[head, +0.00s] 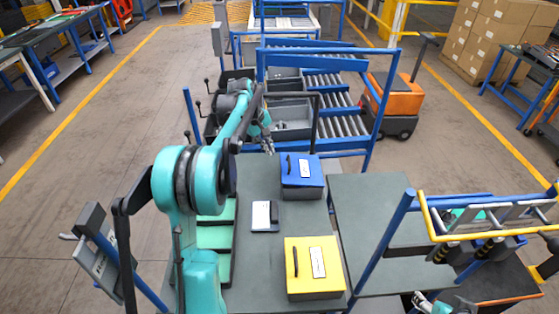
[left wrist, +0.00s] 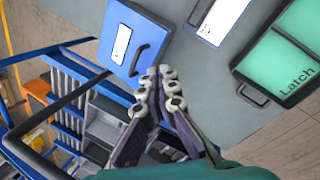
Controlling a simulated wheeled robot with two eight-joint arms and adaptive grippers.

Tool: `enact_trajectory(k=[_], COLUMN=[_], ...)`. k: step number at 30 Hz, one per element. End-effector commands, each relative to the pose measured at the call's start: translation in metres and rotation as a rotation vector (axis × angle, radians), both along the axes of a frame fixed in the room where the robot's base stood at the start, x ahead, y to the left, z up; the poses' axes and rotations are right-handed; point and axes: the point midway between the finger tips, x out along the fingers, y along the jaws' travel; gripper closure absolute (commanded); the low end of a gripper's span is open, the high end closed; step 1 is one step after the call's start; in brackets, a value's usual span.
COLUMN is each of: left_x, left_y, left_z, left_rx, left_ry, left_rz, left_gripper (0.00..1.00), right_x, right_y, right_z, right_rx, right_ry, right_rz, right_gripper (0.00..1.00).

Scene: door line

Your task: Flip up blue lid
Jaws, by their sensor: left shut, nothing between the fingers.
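A box with a blue lid (head: 302,168) stands at the far end of the grey table; the lid lies flat and closed. It has a white label and a dark bar handle (head: 289,166) on its left side. In the left wrist view the blue lid (left wrist: 117,25) is at the upper left, its handle (left wrist: 139,60) facing the fingers. My left gripper (head: 268,148) is shut and empty, just beyond the box's far left corner; its fingertips (left wrist: 159,84) show close to the handle, apparently without touching it. Part of my right gripper (head: 428,303) shows at the bottom edge, its fingers unclear.
A yellow-lidded box (head: 300,280) stands nearer on the table (head: 262,270). A white-labelled dark plate (head: 265,216) lies between, with green latch panels (head: 215,236) to the left. Blue-framed rollers and grey bins (head: 290,122) lie beyond the table.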

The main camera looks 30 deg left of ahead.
Motion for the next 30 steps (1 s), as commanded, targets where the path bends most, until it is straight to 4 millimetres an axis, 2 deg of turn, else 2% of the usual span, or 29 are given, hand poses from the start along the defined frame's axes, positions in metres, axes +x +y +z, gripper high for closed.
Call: enact_trajectory(k=[1,3,6,12,17,30], left_x=[0.016,0.034,0.052,0.068,0.072,0.089], left_y=[0.008,0.016,0.023,0.031,0.027,-0.003], left_z=[-0.006,-0.015,-0.028,-0.043,-0.055,-0.120], left_rx=[-0.068,-0.165,-0.282,-0.406,-0.422,-0.420], left_ry=[0.030,0.082,0.157,0.256,0.272,0.269], left_rz=[0.130,0.319,0.543,0.789,0.821,0.819], left_gripper=[1.00,1.00,1.00,1.00,1.00,1.00], right_x=[0.000,0.000,0.000,0.000,0.000,0.000], right_y=[0.000,0.000,0.000,0.000,0.000,0.000], right_z=[0.002,0.004,0.006,0.007,0.005,-0.007], right_rx=[0.000,0.000,0.000,0.000,0.000,0.000], right_ry=[0.000,0.000,0.000,0.000,0.000,0.000], right_rz=[0.000,0.000,0.000,0.000,0.000,0.000], right_gripper=[0.44,0.44,0.44,0.44,0.44,0.44])
